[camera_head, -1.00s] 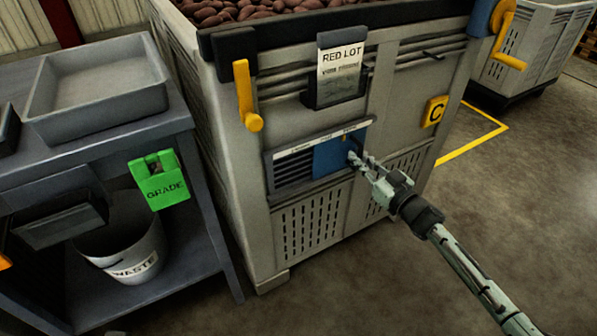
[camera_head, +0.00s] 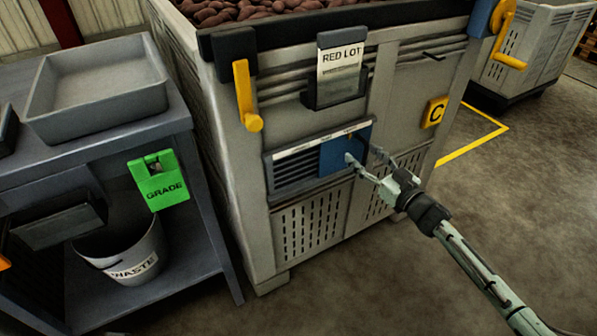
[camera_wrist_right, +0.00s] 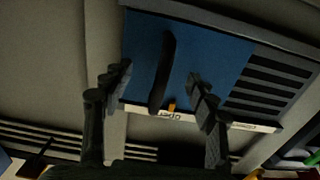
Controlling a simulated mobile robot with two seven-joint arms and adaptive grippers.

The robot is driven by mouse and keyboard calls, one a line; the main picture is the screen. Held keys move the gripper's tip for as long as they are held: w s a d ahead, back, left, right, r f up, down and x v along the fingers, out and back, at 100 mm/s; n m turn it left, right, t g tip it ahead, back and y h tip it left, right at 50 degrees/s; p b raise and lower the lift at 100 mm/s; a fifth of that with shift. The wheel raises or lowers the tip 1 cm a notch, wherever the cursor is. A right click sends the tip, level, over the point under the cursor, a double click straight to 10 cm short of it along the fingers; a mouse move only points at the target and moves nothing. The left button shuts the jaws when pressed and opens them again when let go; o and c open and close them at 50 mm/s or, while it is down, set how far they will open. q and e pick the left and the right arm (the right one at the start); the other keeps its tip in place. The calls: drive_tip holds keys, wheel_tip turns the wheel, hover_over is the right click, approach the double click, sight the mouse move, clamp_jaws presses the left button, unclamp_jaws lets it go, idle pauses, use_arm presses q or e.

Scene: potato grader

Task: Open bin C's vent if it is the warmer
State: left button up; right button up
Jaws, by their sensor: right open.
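Bin C (camera_head: 400,100) is a grey slatted crate full of potatoes, with a yellow C tag (camera_head: 435,112). Its vent (camera_head: 294,172) is low on the front: dark slats show on the left, and a blue slide plate (camera_head: 334,158) covers the right part. A pale label strip runs above, with an orange mark by the word OPEN in the right wrist view. My right gripper (camera_head: 365,157) is open in front of the plate. In the right wrist view, its fingers (camera_wrist_right: 160,82) stand apart on either side of the plate's dark upright handle (camera_wrist_right: 164,65).
A RED LOT card (camera_head: 341,62) hangs above the vent. A yellow handle (camera_head: 243,95) is on the bin's left. A grey bench (camera_head: 100,150) with a tray, a green GRADE tag (camera_head: 160,182) and a WASTE bucket (camera_head: 130,262) stands left.

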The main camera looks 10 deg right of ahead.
drive_tip(key=shift+s+d, duration=0.1)
drive_tip(key=shift+s, duration=0.2)
drive_tip(key=p+v, duration=0.6)
drive_tip(key=v, duration=1.6)
drive_tip(key=shift+s, duration=0.2)
drive_tip(key=shift+w+r, duration=0.1)
